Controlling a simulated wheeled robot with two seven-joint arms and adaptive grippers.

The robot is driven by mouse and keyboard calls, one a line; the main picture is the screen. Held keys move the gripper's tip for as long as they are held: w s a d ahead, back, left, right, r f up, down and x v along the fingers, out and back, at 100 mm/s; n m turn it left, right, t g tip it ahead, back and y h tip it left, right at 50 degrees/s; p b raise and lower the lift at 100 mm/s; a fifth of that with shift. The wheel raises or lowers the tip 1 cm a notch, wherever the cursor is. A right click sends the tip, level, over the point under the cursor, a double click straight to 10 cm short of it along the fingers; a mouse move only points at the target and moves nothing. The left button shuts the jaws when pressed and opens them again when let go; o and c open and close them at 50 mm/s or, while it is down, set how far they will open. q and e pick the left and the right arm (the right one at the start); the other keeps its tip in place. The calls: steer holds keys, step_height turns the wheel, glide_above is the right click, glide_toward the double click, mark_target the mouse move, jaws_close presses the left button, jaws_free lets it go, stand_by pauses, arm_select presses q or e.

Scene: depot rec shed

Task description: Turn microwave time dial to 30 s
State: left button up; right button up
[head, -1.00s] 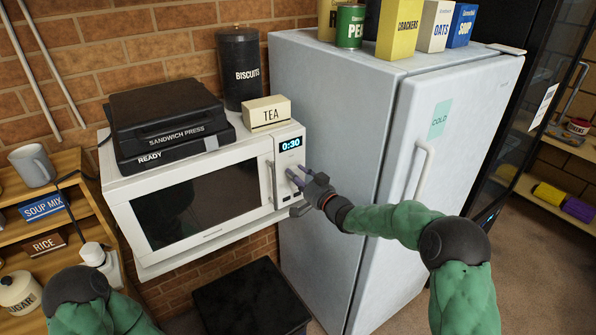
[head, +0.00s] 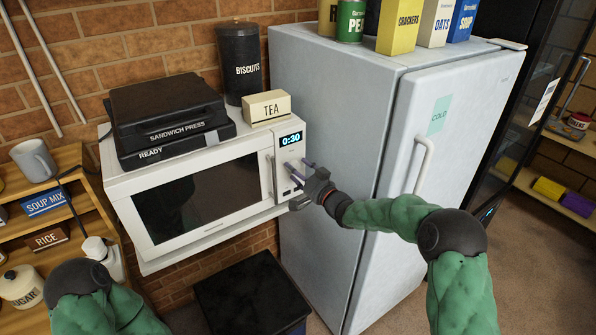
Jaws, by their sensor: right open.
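The white microwave (head: 122,207) sits on a shelf against the brick wall, its door shut. Its display (head: 290,139) reads 0:30. The time dial (head: 290,166) is on the panel below the display, partly hidden by my right gripper. My right gripper (head: 300,178) is open just in front of the panel, its fingers pointing at the dial area; it looks a little apart from the dial, and I see nothing held in it. My left arm shows at the bottom left, but its gripper is out of view.
A sandwich press (head: 168,120), a tea box (head: 267,108) and a biscuits tin (head: 239,62) stand on the microwave. The white fridge (head: 400,150) is close on the right. A black-topped box (head: 252,295) is below. A wooden shelf (head: 90,225) is at the left.

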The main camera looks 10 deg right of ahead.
steer(key=shift+s+d, duration=0.1)
steer(key=v, duration=1.1)
steer(key=shift+s+d, duration=0.15)
steer(key=shift+s, duration=0.25)
steer(key=shift+f, duration=0.1)
steer(key=s+a+f+g+h, duration=0.1)
steer(key=s+a+f+g, duration=0.15)
steer(key=f, duration=0.65)
steer(key=s+a+f+m+g+h, duration=0.15)
steer(key=s+f, duration=0.25)
steer(key=f, duration=0.5)
steer(key=s+a+f+g+h, duration=0.1)
steer(key=s+f+g, duration=0.2)
steer(key=f, duration=0.6)
steer(key=s+a+f+g, duration=0.2)
steer(key=s+f+g, duration=0.1)
steer(key=s, duration=0.5)
steer(key=s+a+f+n+g, duration=0.1)
steer(key=s+f+g, duration=0.2)
steer(key=s+f, duration=0.3)
steer(key=s+a+f+n+g, duration=0.1)
steer(key=s+f, duration=0.4)
steer(key=s, duration=0.6)
steer(key=shift+s+a+g, duration=0.35)
steer(key=shift+a+g, duration=0.55)
steer(key=shift+g, duration=0.2)
steer(key=shift+h, duration=0.25)
